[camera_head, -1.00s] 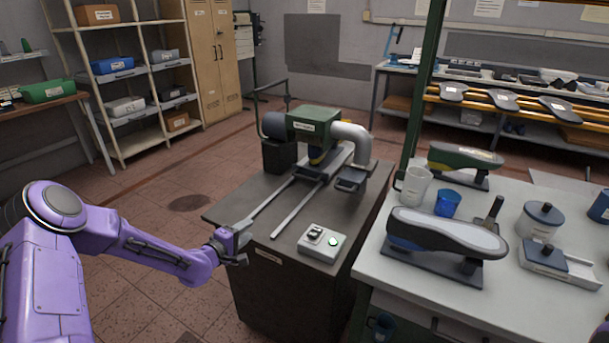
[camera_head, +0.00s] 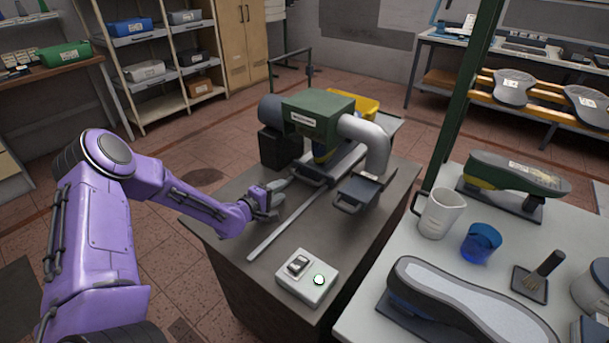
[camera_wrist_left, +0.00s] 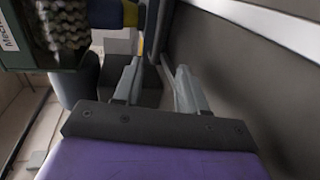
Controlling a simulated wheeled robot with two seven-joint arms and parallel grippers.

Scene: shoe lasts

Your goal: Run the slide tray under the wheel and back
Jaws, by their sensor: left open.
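The green-housed machine (camera_head: 318,115) stands on a dark bench, with a blue and yellow part (camera_head: 322,153) partly visible under its housing. My right gripper is out of view.
The white table (camera_head: 415,240) at right holds a jug, a blue cup and shoe lasts. A green post (camera_head: 468,100) stands between.

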